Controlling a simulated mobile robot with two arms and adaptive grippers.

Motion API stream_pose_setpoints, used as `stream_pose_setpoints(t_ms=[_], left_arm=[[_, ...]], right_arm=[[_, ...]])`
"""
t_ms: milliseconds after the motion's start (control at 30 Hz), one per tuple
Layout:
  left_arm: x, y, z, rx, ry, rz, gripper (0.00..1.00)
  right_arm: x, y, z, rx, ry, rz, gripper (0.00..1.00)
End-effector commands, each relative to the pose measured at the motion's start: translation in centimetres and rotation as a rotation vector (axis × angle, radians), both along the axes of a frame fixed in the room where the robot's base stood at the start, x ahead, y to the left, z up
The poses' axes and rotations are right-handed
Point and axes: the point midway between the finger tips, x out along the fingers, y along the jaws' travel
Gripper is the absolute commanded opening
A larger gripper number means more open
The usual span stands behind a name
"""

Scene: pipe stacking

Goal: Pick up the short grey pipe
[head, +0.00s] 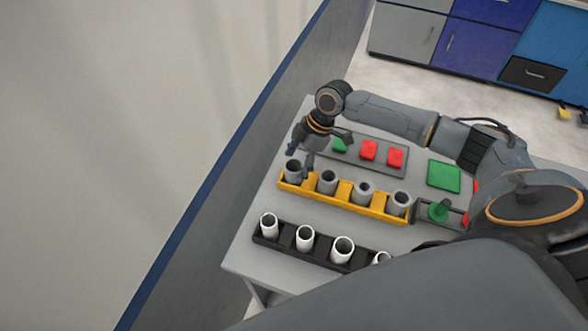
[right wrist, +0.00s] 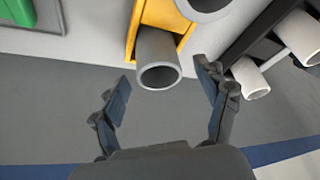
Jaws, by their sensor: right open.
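Several short grey pipes stand upright in a yellow rack (head: 343,201) on the table. The leftmost grey pipe (head: 293,171) is at the rack's left end, just under my right gripper (head: 308,163). In the right wrist view this grey pipe (right wrist: 159,62) sits in the end slot of the yellow rack (right wrist: 165,15), its open end facing the camera. My right gripper (right wrist: 163,92) is open, with one finger to each side of the pipe's end and visible gaps between. It holds nothing. My left gripper is not in view.
A black rack (head: 322,256) with several white pipes stands in front of the yellow rack. Behind it lies a grey tray (head: 377,151) with green and red blocks. A green square plate (head: 443,176) is to the right. A wall panel borders the table's left side.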

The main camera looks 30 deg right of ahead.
Motion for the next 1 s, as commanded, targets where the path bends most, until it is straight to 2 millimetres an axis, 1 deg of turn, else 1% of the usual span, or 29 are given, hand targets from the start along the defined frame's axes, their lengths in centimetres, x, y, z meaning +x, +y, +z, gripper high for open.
stream_pose_setpoints(t_ms=[33, 133, 367, 400, 467, 500, 567, 600, 667, 700, 1000], left_arm=[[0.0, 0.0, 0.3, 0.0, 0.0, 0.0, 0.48], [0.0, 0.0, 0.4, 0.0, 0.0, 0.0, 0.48], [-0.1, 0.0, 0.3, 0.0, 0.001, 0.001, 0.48], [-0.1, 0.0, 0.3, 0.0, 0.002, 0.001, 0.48], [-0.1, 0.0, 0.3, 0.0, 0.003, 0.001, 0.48], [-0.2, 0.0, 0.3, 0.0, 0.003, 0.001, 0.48], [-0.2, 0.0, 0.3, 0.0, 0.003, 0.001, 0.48], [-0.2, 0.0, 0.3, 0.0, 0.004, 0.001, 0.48], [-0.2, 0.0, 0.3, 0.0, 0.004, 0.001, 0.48], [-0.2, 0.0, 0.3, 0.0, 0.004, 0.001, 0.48], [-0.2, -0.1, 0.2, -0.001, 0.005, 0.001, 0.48]], right_arm=[[0.0, 0.2, -0.6, -0.001, 0.003, -0.002, 0.74], [0.0, 0.4, -1.4, -0.002, 0.001, -0.001, 0.74], [0.1, 0.4, -1.6, -0.002, 0.0, -0.001, 0.74], [0.1, 0.4, -1.6, -0.002, 0.0, -0.001, 0.7], [0.1, 0.4, -1.6, -0.002, 0.0, -0.001, 0.58], [0.1, 0.4, -1.6, -0.002, 0.0, -0.001, 0.5], [0.1, 0.4, -1.6, -0.002, 0.0, -0.001, 0.38], [0.1, 0.4, -1.6, -0.002, 0.0, -0.001, 0.29], [0.1, 0.4, -1.6, -0.002, 0.0, -0.001, 0.17], [0.1, 0.4, -1.6, -0.002, 0.0, -0.001, 0.15], [0.1, 0.4, -1.4, -0.002, -0.001, -0.001, 0.15]])
